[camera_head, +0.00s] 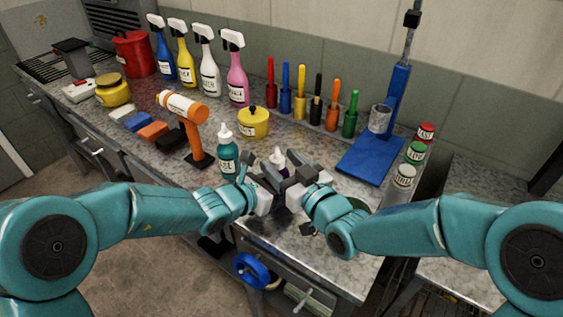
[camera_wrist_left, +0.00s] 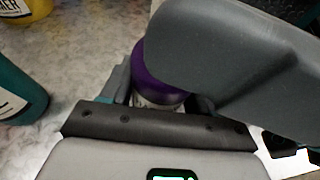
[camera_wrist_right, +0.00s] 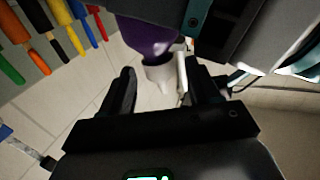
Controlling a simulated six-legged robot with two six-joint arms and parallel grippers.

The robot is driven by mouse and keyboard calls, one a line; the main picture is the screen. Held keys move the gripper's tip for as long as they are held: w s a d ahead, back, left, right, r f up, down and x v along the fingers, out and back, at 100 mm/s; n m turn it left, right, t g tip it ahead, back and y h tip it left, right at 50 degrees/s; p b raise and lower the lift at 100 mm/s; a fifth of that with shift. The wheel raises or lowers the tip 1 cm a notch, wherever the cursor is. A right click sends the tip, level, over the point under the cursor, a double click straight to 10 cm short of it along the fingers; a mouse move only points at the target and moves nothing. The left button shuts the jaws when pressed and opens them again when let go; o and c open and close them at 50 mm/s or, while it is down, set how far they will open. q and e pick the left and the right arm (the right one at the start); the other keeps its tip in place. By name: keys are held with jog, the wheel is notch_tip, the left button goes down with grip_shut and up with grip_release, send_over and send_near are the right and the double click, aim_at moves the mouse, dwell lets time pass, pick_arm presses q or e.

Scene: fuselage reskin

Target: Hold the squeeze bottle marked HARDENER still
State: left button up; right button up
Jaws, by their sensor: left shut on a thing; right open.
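A small purple squeeze bottle (camera_head: 279,164) with a white nozzle stands out between my two grippers in the head view. Its label is mostly hidden and I cannot read it. My left gripper (camera_head: 268,184) is shut on the bottle's body. The purple body (camera_wrist_left: 158,88) also shows between the jaws in the left wrist view, partly covered by my right gripper. My right gripper (camera_head: 298,180) is open at the bottle's top. In the right wrist view the white nozzle (camera_wrist_right: 158,73) lies between its spread fingers; I cannot tell whether they touch it.
A teal bottle (camera_head: 228,152) stands just left of my left gripper. A yellow pot (camera_head: 254,123) and an orange hammer-like tool (camera_head: 184,108) are behind it. A blue press (camera_head: 370,160) and small labelled cans (camera_head: 415,153) stand right. Spray bottles and screwdrivers line the back.

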jog(key=shift+w+a, duration=0.15)
jog(key=shift+w, duration=0.1)
jog(key=c, duration=1.1)
jog(key=shift+o, duration=0.2)
jog(key=shift+s+a+m+t+h, duration=0.1)
jog(key=shift+a+m+t+h, duration=0.05)
jog(key=shift+m+t+h, duration=0.55)
jog(key=o, duration=1.1)
jog(key=shift+c, duration=0.2)
